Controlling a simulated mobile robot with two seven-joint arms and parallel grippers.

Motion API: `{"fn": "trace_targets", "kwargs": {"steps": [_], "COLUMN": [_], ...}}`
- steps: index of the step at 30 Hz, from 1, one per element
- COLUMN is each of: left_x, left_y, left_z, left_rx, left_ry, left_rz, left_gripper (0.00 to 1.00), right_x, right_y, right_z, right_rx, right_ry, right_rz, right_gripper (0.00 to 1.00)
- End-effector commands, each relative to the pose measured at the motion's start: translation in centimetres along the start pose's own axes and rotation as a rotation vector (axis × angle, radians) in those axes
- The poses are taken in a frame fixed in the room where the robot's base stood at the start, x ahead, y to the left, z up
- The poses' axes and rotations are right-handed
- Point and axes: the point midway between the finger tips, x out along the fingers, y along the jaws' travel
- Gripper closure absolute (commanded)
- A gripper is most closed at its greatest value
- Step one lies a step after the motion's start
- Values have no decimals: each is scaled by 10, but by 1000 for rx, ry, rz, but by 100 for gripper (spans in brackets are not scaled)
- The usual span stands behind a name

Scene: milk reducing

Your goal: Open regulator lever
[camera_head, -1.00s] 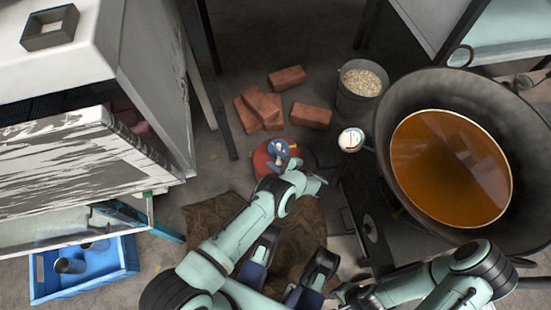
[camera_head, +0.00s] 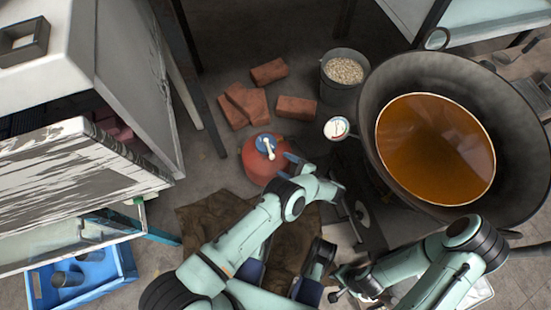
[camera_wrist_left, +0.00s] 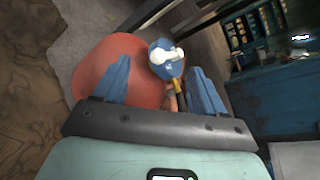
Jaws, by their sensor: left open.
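A red gas cylinder (camera_head: 256,165) stands on the floor in the middle of the head view. On its top is a blue regulator (camera_head: 262,141) with a white lever (camera_head: 269,151). My left gripper (camera_head: 292,163) is at the cylinder's right side, close to the regulator. In the left wrist view the blue regulator (camera_wrist_left: 167,72) and white lever (camera_wrist_left: 166,55) show between the two open blue fingers of my left gripper (camera_wrist_left: 159,68), which holds nothing. The red cylinder (camera_wrist_left: 105,68) is behind them. My right arm is at lower right; its fingers cannot be made out clearly.
Bricks (camera_head: 296,107) and a metal bucket (camera_head: 343,88) lie beyond the cylinder. A brown cloth (camera_head: 205,218) is on the floor nearer me.

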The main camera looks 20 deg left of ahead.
Motion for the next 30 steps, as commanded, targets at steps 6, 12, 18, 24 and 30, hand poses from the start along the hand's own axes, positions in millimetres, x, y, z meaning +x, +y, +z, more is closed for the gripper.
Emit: {"fn": "trace_targets", "kwargs": {"steps": [6,12,18,24,30], "left_x": [-22,-25,-24,-24,-24], "left_y": [0,0,0,0,0], "left_z": [-1,-1,-1,0,-1], "left_rx": [1,1,1,1,1], "left_ry": [1,1,1,1,1], "left_rz": [-1,0,0,0,0], "left_gripper": [29,29,29,29,29], "right_x": [0,0,0,0,0], "right_y": [-1,-1,-1,-1,0], "right_z": [-1,-1,-1,-1,0], "right_rx": [-1,-1,-1,-1,-1], "right_ry": [3,3,3,2,2], "right_rz": [-1,-1,-1,-1,-1], "right_gripper": [57,57,57,57,57]}}
